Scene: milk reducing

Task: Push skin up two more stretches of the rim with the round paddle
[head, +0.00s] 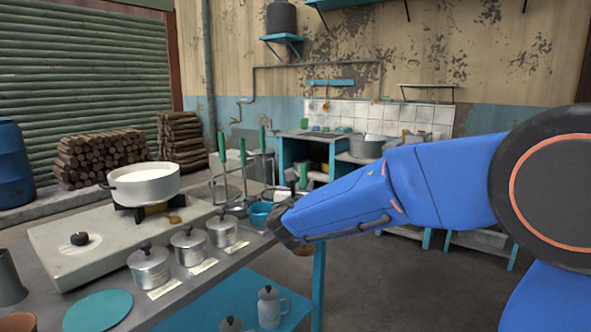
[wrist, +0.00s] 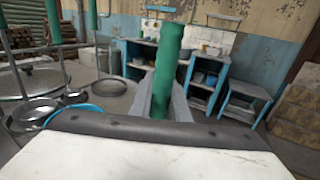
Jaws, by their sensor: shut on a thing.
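The white pot (head: 150,192) stands on the burner at the left in the head view. Its pale contents show inside the rim, but the skin cannot be made out. My gripper (head: 291,185) is at the right end of the counter, beyond the tool stand and well apart from the pot. In the wrist view my gripper (wrist: 166,106) is shut on an upright green handle (wrist: 169,58). The lower end of this green-handled tool is hidden, so I cannot tell whether it is the round paddle.
Other green-handled tools (head: 222,150) stand upright in the rack left of my gripper. Several lidded metal canisters (head: 149,269) line the counter front. A blue bowl (head: 260,214) sits close to my gripper. A teal disc (head: 97,311) lies at the near left.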

